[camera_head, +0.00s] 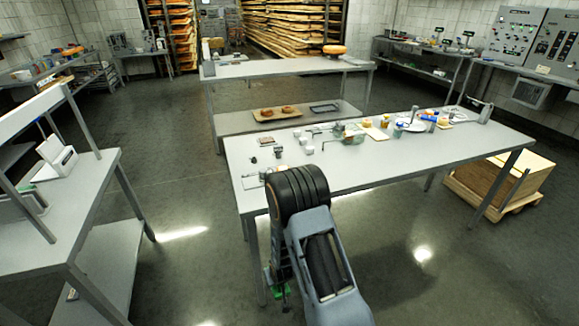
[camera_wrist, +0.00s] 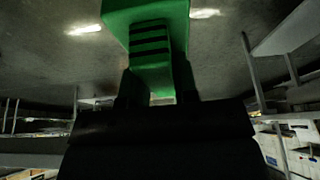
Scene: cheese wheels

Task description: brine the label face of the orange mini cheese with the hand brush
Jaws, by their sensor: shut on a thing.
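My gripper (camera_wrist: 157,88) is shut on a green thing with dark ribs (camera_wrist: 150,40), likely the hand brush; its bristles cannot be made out. In the head view, green parts (camera_head: 284,289) show low beside my arm, in front of the work table's near left leg and below its top. The gripper is largely hidden by my arm there. Several small orange or tan items lie at the back right of the work table (camera_head: 300,185), one of them at the far right (camera_head: 457,114). I cannot tell which is the orange mini cheese, nor see its label face.
A second table (camera_head: 285,70) stands behind, a bench (camera_head: 75,200) at left, and a wooden crate (camera_head: 500,185) at right. The floor between is clear.

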